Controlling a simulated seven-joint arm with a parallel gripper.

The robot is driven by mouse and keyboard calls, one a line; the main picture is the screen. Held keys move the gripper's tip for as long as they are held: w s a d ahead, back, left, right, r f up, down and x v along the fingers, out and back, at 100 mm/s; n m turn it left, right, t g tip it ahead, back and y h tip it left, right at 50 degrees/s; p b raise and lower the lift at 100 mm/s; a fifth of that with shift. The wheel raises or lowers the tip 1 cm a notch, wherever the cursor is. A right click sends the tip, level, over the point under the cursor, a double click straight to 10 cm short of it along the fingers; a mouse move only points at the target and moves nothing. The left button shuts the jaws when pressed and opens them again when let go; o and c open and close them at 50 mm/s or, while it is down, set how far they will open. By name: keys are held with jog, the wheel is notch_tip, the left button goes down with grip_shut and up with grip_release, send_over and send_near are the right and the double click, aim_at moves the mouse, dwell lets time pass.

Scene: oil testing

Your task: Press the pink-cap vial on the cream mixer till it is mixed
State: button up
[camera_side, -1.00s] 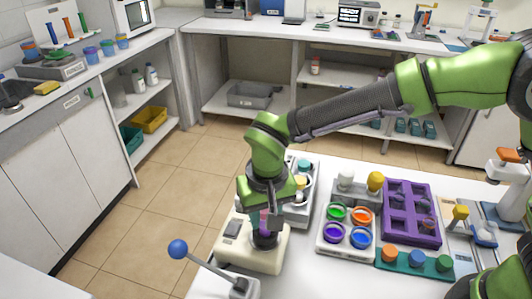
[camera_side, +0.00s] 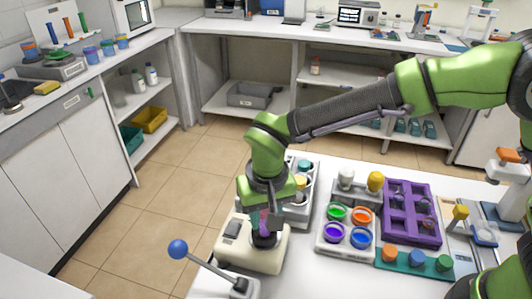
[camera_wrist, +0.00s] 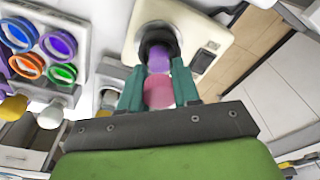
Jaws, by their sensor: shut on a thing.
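My gripper (camera_wrist: 159,90) is shut on the pink-cap vial (camera_wrist: 158,93), with a finger on each side of the pink cap. Below the cap the vial shows purple contents, and its lower end reaches into the dark round cup of the cream mixer (camera_wrist: 200,35). In the side view, the cream mixer (camera_side: 270,258) stands at the front left of the white table, and my gripper (camera_side: 265,222) is straight above its dark cup. A little of the vial shows between the fingers there; its bottom is hidden in the cup.
A rack (camera_side: 300,208) with vials stands just behind the mixer. A tray of colored rings (camera_side: 322,246), a purple rack (camera_side: 428,242) and a teal strip (camera_side: 402,262) lie to the right. A blue-knobbed lever (camera_side: 178,249) is at the front left.

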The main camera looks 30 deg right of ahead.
jog(key=shift+r, duration=3.05)
